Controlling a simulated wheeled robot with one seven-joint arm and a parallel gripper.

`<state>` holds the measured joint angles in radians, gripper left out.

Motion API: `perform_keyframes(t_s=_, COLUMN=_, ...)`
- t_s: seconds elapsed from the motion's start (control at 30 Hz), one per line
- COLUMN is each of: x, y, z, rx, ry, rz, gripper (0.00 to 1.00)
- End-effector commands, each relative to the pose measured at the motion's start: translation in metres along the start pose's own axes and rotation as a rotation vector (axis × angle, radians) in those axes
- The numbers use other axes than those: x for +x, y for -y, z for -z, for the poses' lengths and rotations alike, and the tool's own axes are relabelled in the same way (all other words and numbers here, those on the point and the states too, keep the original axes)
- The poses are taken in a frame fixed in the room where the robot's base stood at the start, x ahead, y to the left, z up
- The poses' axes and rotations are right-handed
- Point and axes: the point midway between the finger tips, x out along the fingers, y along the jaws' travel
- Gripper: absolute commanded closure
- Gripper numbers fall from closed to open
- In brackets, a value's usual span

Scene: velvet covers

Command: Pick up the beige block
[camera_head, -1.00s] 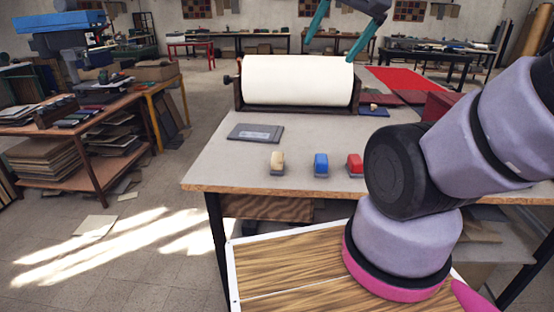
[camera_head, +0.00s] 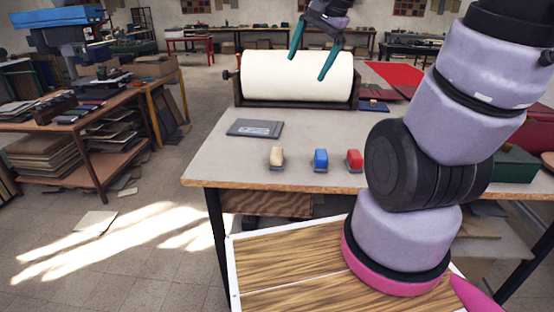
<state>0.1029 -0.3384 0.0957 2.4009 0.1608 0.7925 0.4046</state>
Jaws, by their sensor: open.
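The beige block (camera_head: 276,155) is a small beige piece with a grey base, near the front edge of the table (camera_head: 230,168). A blue block (camera_head: 321,158) and a red block (camera_head: 354,158) of like shape stand to its right in a row. My gripper (camera_head: 307,66) has two teal fingers, spread apart and empty. It hangs high, in front of the white roll in the picture, well above and behind the beige block.
A large white roll (camera_head: 297,78) in a dark frame stands at the table's back. A flat grey plate (camera_head: 255,128) lies left of the blocks. A dark green box (camera_head: 516,164) is at the right, beyond my arm. The tabletop around the blocks is clear.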

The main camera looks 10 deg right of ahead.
Motion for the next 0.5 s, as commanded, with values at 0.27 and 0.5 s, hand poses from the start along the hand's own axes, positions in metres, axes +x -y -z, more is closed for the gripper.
perform_keyframes(t_s=0.27, x=0.112, y=0.007, z=0.030, rx=0.489, ry=0.128, rz=-0.115, gripper=0.00)
perform_keyframes(t_s=0.5, x=0.202, y=-0.005, z=0.040, rx=0.888, ry=0.206, rz=-0.217, gripper=0.00)
